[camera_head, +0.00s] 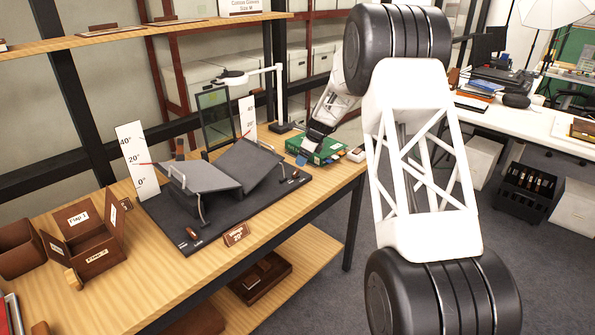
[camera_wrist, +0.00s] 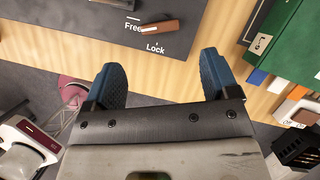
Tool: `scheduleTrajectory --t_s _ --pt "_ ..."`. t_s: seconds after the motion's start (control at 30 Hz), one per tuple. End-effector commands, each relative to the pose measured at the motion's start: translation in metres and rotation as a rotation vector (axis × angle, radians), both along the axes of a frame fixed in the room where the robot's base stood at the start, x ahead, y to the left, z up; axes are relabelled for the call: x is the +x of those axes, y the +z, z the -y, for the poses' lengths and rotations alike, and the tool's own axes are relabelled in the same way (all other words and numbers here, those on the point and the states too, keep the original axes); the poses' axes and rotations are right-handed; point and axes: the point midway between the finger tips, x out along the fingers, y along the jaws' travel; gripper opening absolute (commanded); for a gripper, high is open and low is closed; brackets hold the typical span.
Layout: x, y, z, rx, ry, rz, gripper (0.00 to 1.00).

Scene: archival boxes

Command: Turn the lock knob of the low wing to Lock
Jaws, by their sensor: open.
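The cradle has a flatter left wing (camera_head: 203,177) and a steeper right wing (camera_head: 250,166) on a dark base (camera_head: 215,228). One brown knob (camera_head: 191,233) is at the base's front left corner, another (camera_head: 296,174) at its right end.
A green box (camera_head: 318,150) stands right of the base, close to my gripper, with a white switch block (camera_head: 356,154) beside it. Brown boxes (camera_head: 92,245) stand at the table's left. A lamp (camera_head: 235,77) rises behind.

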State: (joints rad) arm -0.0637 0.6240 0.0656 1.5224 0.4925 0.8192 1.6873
Motion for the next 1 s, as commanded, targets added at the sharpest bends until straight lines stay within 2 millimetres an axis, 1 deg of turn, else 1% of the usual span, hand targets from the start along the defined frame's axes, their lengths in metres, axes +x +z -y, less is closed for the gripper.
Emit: scheduleTrajectory --t_s 0.37,0.57,0.77,1.0 --pt "0.0 0.0 0.0 0.001 -0.011 -0.001 0.81" --pt "0.001 -0.006 -0.002 0.002 -0.01 -0.001 0.81" --pt "0.003 -0.023 -0.009 0.001 -0.009 -0.002 0.81" --pt "0.007 -0.049 -0.019 0.002 -0.01 -0.001 0.81"
